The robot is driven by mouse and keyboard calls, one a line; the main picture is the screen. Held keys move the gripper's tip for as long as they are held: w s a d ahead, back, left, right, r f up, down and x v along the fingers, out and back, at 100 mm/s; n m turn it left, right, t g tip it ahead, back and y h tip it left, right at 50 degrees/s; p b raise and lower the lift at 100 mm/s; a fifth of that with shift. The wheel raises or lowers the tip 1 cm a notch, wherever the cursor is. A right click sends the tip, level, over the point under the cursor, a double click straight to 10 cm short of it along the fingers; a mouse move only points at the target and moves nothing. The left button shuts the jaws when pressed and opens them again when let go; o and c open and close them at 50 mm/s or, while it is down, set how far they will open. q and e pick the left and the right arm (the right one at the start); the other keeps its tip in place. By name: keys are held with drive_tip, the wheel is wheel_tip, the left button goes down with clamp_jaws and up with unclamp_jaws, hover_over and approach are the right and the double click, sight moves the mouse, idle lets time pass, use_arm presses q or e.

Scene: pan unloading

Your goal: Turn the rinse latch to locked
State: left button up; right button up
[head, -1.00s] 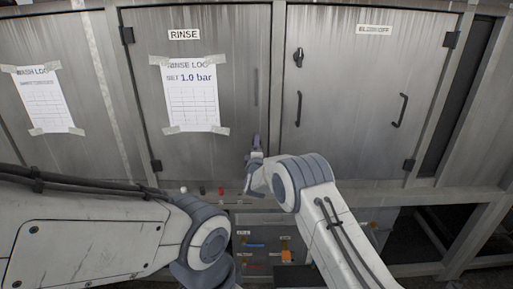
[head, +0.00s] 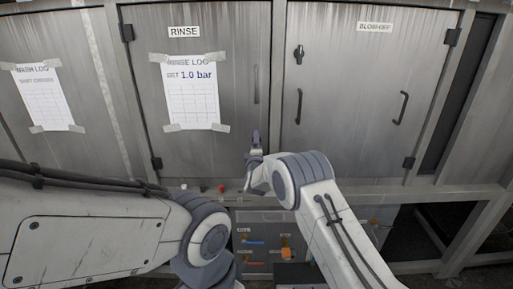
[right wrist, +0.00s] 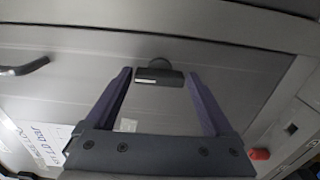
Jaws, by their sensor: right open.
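The rinse door (head: 240,60), a grey metal door with a RINSE label (head: 184,31), is in the head view. In the right wrist view a dark bar-shaped latch (right wrist: 172,79) with a white mark lies crosswise between my fingertips. It stands out from the door on a round base. My right gripper (head: 256,138) is at the lower right of the rinse door and hides the latch in the head view. In the right wrist view my right gripper (right wrist: 157,80) is open, with a purple finger on each side of the latch and gaps visible. My left gripper is out of view.
A taped rinse log (head: 191,100) reads 1.0 bar. The BLOWOFF door (head: 350,100) has its own dark latch (head: 299,54) and handle (head: 400,109). A red button (head: 221,188) sits on the ledge below. Coloured valves, including an orange one (head: 286,253), are lower down.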

drive_tip(key=s+b, duration=0.1)
drive_tip(key=s, duration=0.9)
drive_tip(key=shift+s, duration=0.25)
